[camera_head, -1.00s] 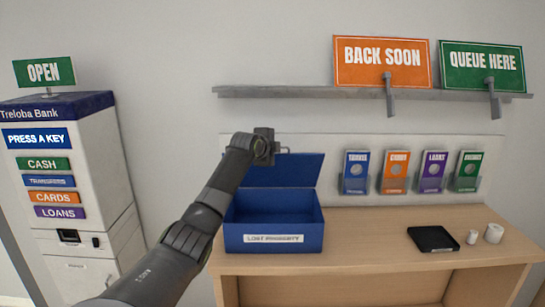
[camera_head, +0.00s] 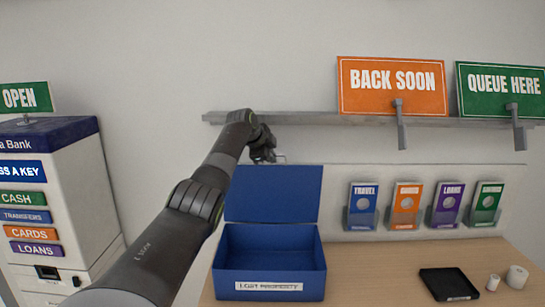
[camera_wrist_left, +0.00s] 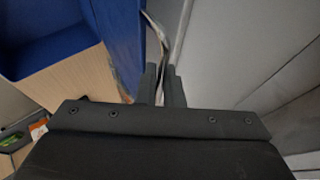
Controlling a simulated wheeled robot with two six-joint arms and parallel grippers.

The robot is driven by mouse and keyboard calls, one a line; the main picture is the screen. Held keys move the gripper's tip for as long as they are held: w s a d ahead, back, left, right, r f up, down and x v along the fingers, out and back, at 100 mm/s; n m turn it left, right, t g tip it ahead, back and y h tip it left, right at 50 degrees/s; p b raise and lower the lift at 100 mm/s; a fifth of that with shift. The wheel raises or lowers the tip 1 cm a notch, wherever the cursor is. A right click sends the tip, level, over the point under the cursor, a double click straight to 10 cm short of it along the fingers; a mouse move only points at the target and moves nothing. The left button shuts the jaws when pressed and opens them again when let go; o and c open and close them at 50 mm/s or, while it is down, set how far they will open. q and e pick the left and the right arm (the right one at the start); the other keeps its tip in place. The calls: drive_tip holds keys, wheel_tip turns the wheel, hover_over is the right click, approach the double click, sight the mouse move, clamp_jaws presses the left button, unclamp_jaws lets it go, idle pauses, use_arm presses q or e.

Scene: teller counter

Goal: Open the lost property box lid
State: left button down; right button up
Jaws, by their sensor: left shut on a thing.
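The blue lost property box (camera_head: 225,283) stands on the counter, and its inside shows open and empty from here. Its lid (camera_head: 272,193) stands raised and roughly upright at the back of the box. My left gripper (camera_head: 270,157) is at the lid's top edge, shut on a thin metal handle there. In the left wrist view the two fingertips (camera_wrist_left: 161,80) are close together, beside the blue lid (camera_wrist_left: 120,35). The exact hold is partly hidden by the fingers. My right gripper is not in view.
A shelf (camera_head: 300,118) with a "BACK SOON" sign (camera_head: 391,87) and a "QUEUE HERE" sign (camera_head: 503,92) hangs above. Leaflet holders line the back panel. A black tray (camera_head: 448,284) and two small white rolls sit right on the counter (camera_head: 370,270). A bank machine (camera_head: 60,165) stands left.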

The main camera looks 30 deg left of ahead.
use_arm(q)
drive_tip(key=shift+f, duration=0.15)
drive_tip(key=c, duration=1.6)
unclamp_jaws()
drive_tip(key=shift+s, duration=0.2)
drive_tip(key=b+v, duration=0.8)
drive_tip(key=v, duration=1)
drive_tip(key=shift+w+d+b, duration=0.15)
drive_tip(key=shift+w+b, duration=0.05)
drive_tip(key=shift+b, duration=0.15)
